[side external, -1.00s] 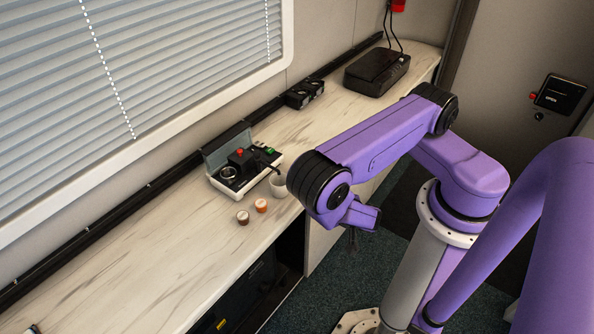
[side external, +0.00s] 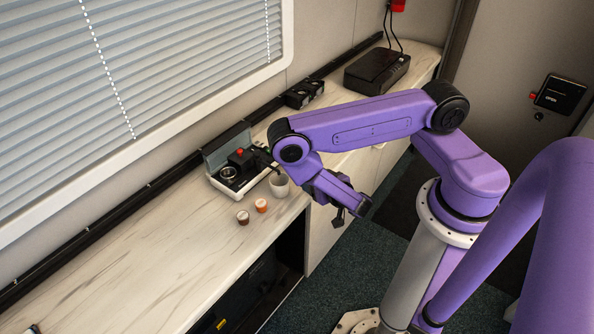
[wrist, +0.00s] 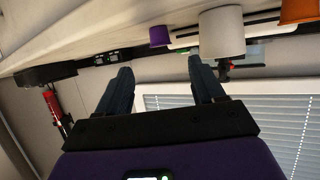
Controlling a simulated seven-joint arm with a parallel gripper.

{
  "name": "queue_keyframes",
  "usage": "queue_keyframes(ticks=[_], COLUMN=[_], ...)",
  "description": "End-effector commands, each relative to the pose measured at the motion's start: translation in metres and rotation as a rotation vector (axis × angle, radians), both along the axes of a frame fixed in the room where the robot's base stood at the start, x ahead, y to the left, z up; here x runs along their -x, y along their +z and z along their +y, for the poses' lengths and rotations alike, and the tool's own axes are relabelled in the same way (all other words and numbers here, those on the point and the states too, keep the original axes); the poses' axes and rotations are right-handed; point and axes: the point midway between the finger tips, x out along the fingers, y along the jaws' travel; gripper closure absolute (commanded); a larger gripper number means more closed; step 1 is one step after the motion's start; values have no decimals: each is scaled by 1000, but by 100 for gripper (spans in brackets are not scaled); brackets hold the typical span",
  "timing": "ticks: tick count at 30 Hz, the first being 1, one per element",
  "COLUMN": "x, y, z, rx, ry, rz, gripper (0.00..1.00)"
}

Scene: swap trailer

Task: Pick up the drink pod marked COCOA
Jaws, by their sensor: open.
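The wrist view shows an orange pod (wrist: 298,11) at the top right edge and a purple pod (wrist: 159,36) at the top, both without a readable marking. My gripper (side external: 350,213) is open and empty, to the right of the pods, beyond the counter's front edge. Its two fingers (wrist: 160,66) are apart in the wrist view.
A black box (side external: 377,72) and a small black device (side external: 304,93) stand farther back. The counter (side external: 150,255) left of the pods is clear.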

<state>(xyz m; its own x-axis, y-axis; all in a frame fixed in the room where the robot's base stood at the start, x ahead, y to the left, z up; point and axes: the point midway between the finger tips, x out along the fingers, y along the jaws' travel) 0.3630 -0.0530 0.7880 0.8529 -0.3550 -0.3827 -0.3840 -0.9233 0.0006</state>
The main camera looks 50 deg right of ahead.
Motion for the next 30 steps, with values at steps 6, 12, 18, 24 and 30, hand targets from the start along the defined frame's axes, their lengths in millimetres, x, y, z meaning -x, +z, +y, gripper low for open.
queue_keyframes(ticks=[6, 12, 18, 24, 30], x=[-32, -44, -60, -85, -94], y=[-14, -19, -27, -38, -42], z=[-14, -18, -25, -35, -39], rx=[-5, 0, -4, -2, -1], ry=[-6, 0, -4, -2, 0], rz=[-3, -1, -3, -3, 0], gripper=[32, 32, 32, 32, 32])
